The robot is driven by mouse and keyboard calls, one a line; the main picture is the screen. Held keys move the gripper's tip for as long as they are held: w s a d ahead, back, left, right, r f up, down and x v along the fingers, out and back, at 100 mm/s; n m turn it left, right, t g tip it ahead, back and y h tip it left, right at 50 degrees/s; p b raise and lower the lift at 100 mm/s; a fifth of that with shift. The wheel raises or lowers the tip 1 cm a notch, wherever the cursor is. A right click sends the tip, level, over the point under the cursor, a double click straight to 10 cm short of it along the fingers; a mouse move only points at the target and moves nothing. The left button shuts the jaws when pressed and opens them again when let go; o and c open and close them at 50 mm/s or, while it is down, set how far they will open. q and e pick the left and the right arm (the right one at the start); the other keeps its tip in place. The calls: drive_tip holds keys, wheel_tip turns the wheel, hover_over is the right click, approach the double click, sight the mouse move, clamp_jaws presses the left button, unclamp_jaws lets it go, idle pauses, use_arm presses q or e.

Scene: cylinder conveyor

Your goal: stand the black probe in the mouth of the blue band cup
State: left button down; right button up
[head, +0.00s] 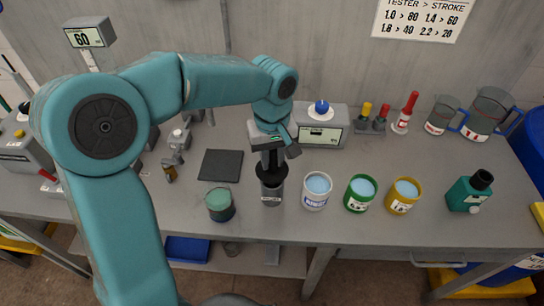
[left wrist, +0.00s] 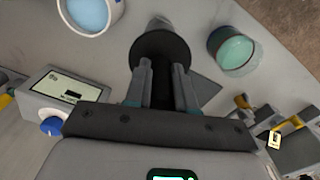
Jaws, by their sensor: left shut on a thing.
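The black probe (head: 272,172) has a wide dark collar, which also shows in the left wrist view (left wrist: 160,48). My left gripper (head: 272,158) is shut on the probe above this collar; its two fingers also show in the left wrist view (left wrist: 161,85). Below the collar is a grey labelled holder (head: 271,192); the probe's lower end is hidden, and I cannot tell how deep it sits. The blue band cup (head: 316,203), white with pale blue content, stands just right of the holder; it appears at the top of the left wrist view (left wrist: 90,12). My right gripper is not in view.
A green cup (head: 351,203) and a yellow cup (head: 393,206) stand right of the blue band cup. A teal-topped jar (head: 220,214) stands left of the holder. A meter with a blue knob (head: 330,139) is behind. A dark mat (head: 220,164) lies at the left.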

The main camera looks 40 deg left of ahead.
use_arm(q)
drive_tip(key=shift+r, duration=0.55)
drive_tip(key=shift+r+p, duration=0.1)
drive_tip(key=shift+p, duration=0.25)
drive_tip(key=shift+r+p, duration=1.9)
drive_tip(key=shift+r, duration=0.45)
drive_tip(key=shift+w+f, duration=0.1)
drive_tip(key=shift+a, duration=0.1)
